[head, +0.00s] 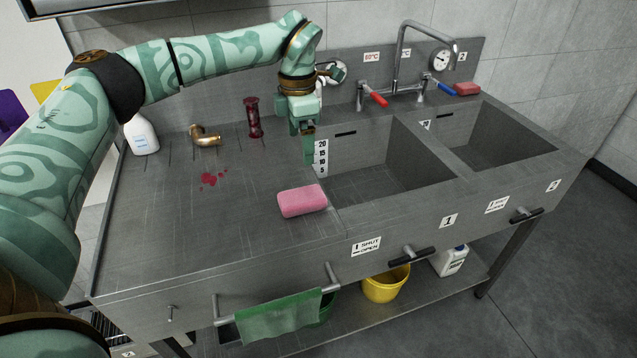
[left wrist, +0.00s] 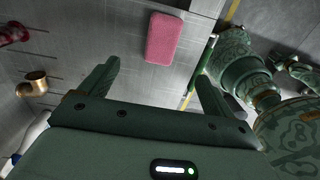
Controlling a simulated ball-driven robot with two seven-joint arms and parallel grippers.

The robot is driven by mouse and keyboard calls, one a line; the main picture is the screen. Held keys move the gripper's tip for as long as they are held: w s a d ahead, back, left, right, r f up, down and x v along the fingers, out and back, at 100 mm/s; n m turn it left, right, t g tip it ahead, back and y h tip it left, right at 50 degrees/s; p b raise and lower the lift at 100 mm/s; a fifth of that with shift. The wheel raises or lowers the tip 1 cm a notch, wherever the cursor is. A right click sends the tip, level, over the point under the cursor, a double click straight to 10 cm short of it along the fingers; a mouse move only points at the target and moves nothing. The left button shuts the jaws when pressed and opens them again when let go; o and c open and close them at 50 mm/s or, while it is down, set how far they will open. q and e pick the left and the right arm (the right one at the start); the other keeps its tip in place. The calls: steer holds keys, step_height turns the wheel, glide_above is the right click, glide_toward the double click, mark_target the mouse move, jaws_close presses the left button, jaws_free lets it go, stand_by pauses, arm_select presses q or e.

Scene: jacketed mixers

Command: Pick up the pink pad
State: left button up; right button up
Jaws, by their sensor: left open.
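The pink pad (head: 302,201) lies flat on the steel drainboard, just left of the first basin and near the front edge. It also shows in the left wrist view (left wrist: 163,39), beyond the fingertips and roughly between them. My left gripper (head: 308,150) is above the drainboard by the left rim of the first basin, behind the pad and apart from it. Its two fingers are spread and empty in the left wrist view (left wrist: 160,80). My right gripper is not identifiable in either view.
Two basins (head: 375,165) lie to the right, with a faucet (head: 398,65) behind. A dark red stand-like object (head: 253,118), a brass elbow (head: 205,135) and a white bottle (head: 141,134) stand at the back left. A red pad (head: 467,89) sits far right. The front-left drainboard is clear.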

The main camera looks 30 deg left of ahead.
arm_select(q)
steer(key=b, duration=0.2)
glide_above(302, 195)
step_height(302, 195, down, 7)
steer(key=shift+a, duration=0.1)
steer(key=f, duration=0.2)
steer(key=f+b, duration=0.1)
steer(key=shift+w+f, duration=0.1)
steer(key=shift+w, duration=0.15)
steer(key=shift+s+f, duration=0.1)
steer(key=shift+f, duration=0.25)
step_height(302, 195, down, 5)
steer(key=shift+s+f+b, duration=0.1)
steer(key=shift+s+b, duration=0.05)
steer(key=shift+b, duration=0.8)
arm_select(e)
steer(key=shift+g, duration=0.3)
steer(key=s+f, duration=0.1)
steer(key=f, duration=0.2)
steer(key=s+f, duration=0.1)
steer(key=shift+s+f, duration=0.3)
steer(key=shift+f, duration=0.05)
arm_select(q)
steer(key=c, duration=1.1)
arm_select(e)
steer(key=shift+s, duration=0.1)
arm_select(q)
steer(key=shift+o, duration=0.2)
steer(key=shift+r, duration=0.2)
